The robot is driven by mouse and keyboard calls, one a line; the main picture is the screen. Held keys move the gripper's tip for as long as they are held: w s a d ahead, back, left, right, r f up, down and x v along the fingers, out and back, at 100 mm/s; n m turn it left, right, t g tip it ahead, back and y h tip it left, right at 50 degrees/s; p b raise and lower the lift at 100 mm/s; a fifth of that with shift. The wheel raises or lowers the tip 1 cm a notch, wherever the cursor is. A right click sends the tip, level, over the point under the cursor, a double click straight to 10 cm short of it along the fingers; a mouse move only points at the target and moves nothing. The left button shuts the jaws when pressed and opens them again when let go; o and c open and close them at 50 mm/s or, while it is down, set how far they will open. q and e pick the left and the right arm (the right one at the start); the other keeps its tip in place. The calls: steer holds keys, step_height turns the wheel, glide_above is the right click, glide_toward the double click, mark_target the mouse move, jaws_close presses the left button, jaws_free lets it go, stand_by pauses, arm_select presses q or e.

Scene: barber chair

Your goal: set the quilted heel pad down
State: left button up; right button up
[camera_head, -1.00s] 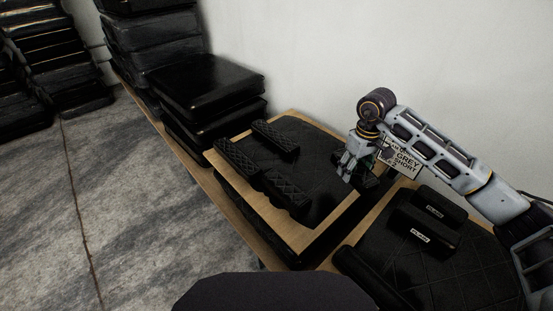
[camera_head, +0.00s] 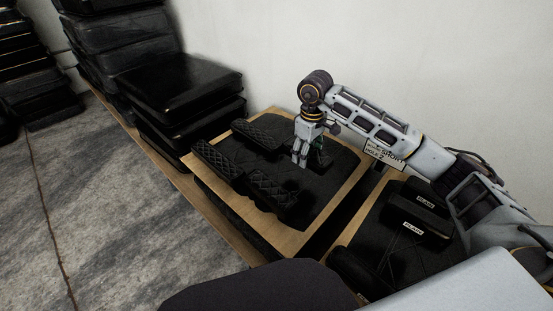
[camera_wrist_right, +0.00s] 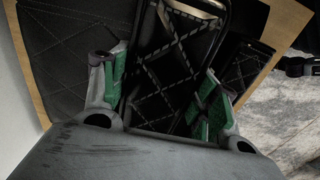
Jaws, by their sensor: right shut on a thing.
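My right gripper (camera_head: 301,160) is shut on the quilted heel pad, a black block with pale diamond stitching (camera_wrist_right: 172,75) between the green finger pads in the right wrist view. In the head view the held pad (camera_head: 319,160) is a dark shape beside the fingers, mostly hidden. It is over the right half of a black quilted panel (camera_head: 305,205) on a wooden board (camera_head: 288,239). I cannot tell whether the pad touches the panel. My left gripper is not in view.
Several textured black pads (camera_head: 215,160) lie on the panel's left side. Black cushions (camera_head: 180,85) are stacked behind left. To the right, another black panel (camera_head: 385,245) bears labelled black blocks (camera_head: 418,212). A lettered sign (camera_head: 384,153) is partly behind my arm. A wall rises behind.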

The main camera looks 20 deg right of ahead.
step_height(320, 180, down, 5)
steer(key=shift+f, duration=0.6)
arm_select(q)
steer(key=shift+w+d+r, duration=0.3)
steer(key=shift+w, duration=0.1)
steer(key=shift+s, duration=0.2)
